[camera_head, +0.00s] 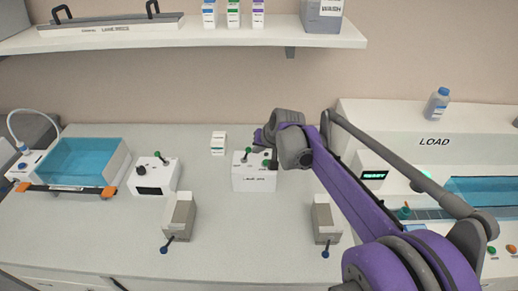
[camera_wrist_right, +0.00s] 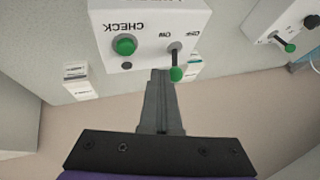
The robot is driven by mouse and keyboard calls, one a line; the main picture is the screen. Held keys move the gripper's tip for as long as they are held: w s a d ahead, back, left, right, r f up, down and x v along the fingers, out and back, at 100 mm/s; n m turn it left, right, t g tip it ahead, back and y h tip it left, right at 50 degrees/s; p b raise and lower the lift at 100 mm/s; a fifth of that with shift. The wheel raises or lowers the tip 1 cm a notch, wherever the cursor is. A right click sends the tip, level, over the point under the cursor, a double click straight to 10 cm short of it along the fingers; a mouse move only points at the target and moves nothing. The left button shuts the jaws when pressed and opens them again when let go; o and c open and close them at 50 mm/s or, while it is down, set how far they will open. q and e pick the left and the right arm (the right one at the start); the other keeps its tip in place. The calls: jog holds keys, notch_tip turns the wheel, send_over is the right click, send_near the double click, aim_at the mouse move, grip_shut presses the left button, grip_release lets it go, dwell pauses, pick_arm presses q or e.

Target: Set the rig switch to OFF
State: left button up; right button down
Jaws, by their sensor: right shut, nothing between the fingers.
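A white box (camera_head: 254,178) stands at the middle of the bench, with a green-tipped toggle switch (camera_head: 245,153) on top. In the right wrist view the box (camera_wrist_right: 150,20) appears upside down, with a round green CHECK button and the green-tipped switch (camera_wrist_right: 176,73). Small labels, partly readable as ON and OFF, flank the lever's base. I cannot tell which side the lever is set to. My right gripper (camera_head: 259,137) is over the back of the box. In the wrist view its shut, empty fingers (camera_wrist_right: 163,74) are close beside the lever; contact is unclear. My left gripper is out of view.
Left of the box is another white box (camera_head: 155,178) with a green-tipped toggle and dark knob. Two grey clamp-like units (camera_head: 180,212) stand in front. A small white carton (camera_head: 218,143) is behind, a blue tank (camera_head: 85,163) at left, the LOAD station (camera_head: 433,142) at right. A shelf hangs above.

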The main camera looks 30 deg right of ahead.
aim_at(247, 149)
jog(key=shift+w+a+r+n+g+h+p, duration=0.3)
jog(key=shift+w+a+r+g+h+p, duration=0.15)
jog(key=shift+a+h, duration=0.2)
jog(key=shift+w+a+r+n+g+h+p, duration=0.2)
jog(key=shift+w+a+g+h+p, duration=0.15)
jog(key=shift+a+h, duration=0.2)
jog(key=shift+w+a+r+n+g+h+p, duration=0.1)
jog(key=shift+w+a+n+g+h, duration=0.1)
jog(key=shift+a+g+h, duration=0.35)
jog(key=shift+d+f, duration=0.1)
jog(key=shift+d, duration=0.1)
jog(key=shift+s, duration=0.1)
jog(key=shift+r+p, duration=0.55)
jog(key=shift+r, duration=0.3)
